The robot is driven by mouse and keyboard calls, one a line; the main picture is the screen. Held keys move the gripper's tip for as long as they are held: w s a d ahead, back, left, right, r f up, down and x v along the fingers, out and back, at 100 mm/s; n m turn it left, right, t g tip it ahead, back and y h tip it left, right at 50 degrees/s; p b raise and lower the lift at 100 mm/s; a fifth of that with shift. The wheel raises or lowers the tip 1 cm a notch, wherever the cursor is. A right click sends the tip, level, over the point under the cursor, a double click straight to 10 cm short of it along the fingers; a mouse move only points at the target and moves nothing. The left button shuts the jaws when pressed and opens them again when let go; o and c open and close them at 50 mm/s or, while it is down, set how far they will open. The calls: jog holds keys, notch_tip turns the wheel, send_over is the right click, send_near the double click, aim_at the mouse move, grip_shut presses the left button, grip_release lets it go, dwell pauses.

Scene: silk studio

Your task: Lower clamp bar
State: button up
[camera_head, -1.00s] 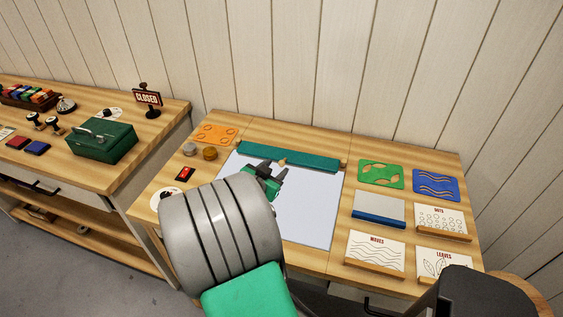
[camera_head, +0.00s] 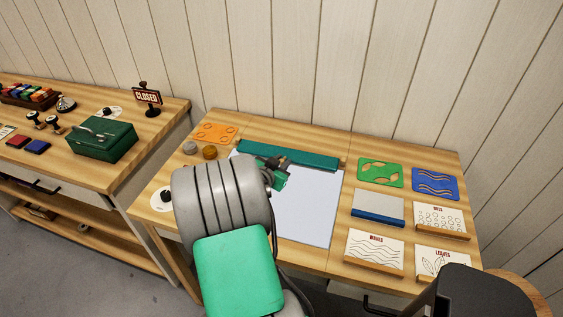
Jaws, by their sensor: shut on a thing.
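The teal clamp bar (camera_head: 312,159) lies across the far edge of the pale sheet (camera_head: 312,205) on the right-hand table. My gripper (camera_head: 274,162) is at the near side of the bar, left of its middle. Its dark fingers are shut at the bar, where a small tan knob showed earlier. The knob is now hidden by the fingers. My grey arm link covers the left part of the sheet and part of the gripper. I cannot tell how far the bar sits above the sheet.
Left of the bar are an orange stencil (camera_head: 214,132) and two small round pots (camera_head: 209,152). To the right lie green (camera_head: 381,172) and blue (camera_head: 436,186) stencils, a grey-blue block (camera_head: 379,206) and several pattern cards (camera_head: 374,251). A wall stands close behind.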

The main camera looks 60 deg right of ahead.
grip_shut()
dwell(0.8)
jog(key=shift+d+r+y+p, duration=0.1)
jog(key=shift+r+y+p, duration=0.3)
jog(key=shift+r+p, duration=0.3)
jog(key=shift+f, duration=0.35)
jog(key=o, duration=0.7)
grip_release()
jog(key=v, duration=0.7)
jog(key=shift+a+r+b, duration=0.25)
jog(key=shift+a+b, duration=0.05)
jog(key=shift+b, duration=0.1)
